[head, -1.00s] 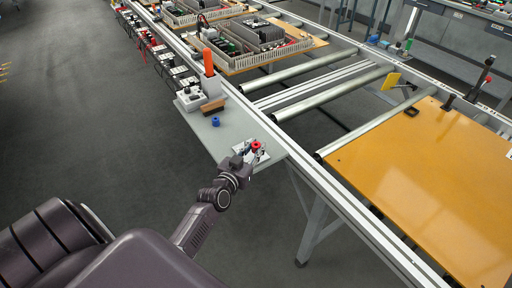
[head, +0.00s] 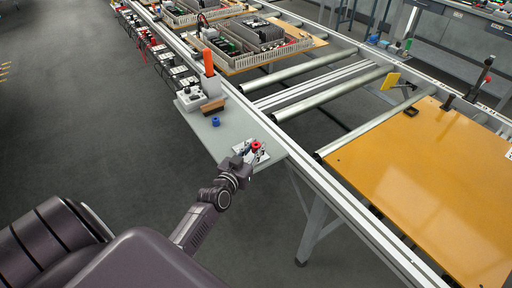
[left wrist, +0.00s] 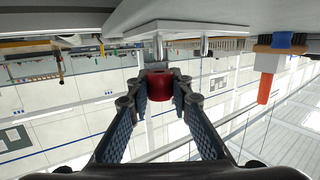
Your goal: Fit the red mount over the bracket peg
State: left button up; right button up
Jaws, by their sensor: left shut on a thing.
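The red mount (head: 257,146) is at the front end of the grey shelf, over the white bracket (head: 264,156). My left gripper (head: 250,153) is shut on it. In the left wrist view, which looks upside down, the red mount (left wrist: 160,86) sits between the two fingertips (left wrist: 159,88). The bracket plate (left wrist: 178,20) is above it in that picture, with two metal pegs. One peg (left wrist: 158,46) lines up with the mount, and the other (left wrist: 205,46) stands to the right. I cannot tell whether the mount touches the peg. My right gripper is not in view.
A blue ring-shaped part (head: 215,121) stands on the grey shelf (head: 218,142). An orange-handled tool (head: 208,64) stands upright behind it, beside a white block (head: 189,97). Metal rollers and an orange board (head: 430,180) lie to the right.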

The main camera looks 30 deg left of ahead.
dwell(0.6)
pick_arm(q)
jog(key=shift+f+b, duration=1.35)
jog(key=shift+f, duration=0.6)
jog(key=o, duration=1)
jog(key=shift+c, duration=0.2)
jog(key=shift+s, duration=0.2)
jog(key=v, duration=1.1)
jog(key=shift+s, duration=0.3)
